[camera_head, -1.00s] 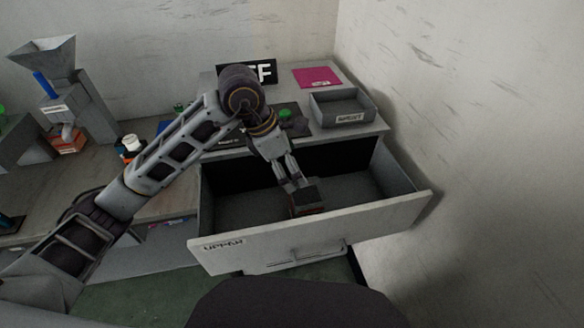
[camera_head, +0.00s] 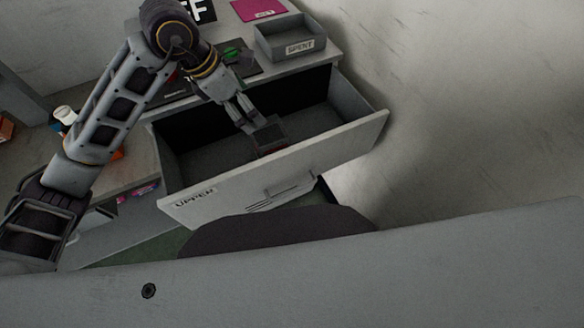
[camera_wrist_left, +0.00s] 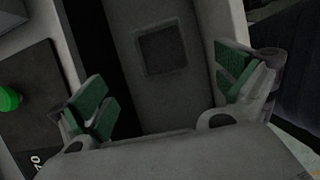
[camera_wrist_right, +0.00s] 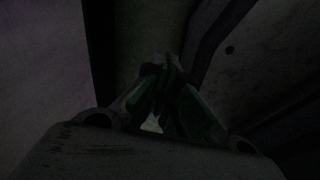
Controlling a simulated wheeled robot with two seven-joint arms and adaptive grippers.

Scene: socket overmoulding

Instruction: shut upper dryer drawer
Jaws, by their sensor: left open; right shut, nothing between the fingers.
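The upper dryer drawer is pulled open; its pale front (camera_head: 290,165), lettered UPPER, faces me with a handle (camera_head: 280,188) low on it. My left gripper (camera_head: 250,126) reaches down over the open drawer. A dark box-like item (camera_head: 270,138) with a reddish side shows just below its fingers. In the left wrist view, the open fingers (camera_wrist_left: 165,85) are wide apart, with a dark square (camera_wrist_left: 162,50) beyond them inside the drawer. My right gripper (camera_wrist_right: 165,85) is shut and empty in a very dark right wrist view; it is not visible in the head view.
A grey SPENT tray (camera_head: 290,45) and a magenta sheet (camera_head: 258,9) lie on the top above the drawer. A green button (camera_head: 232,54) is behind my left gripper. A wall stands close on the right. A large grey surface (camera_head: 400,275) fills the bottom of the head view.

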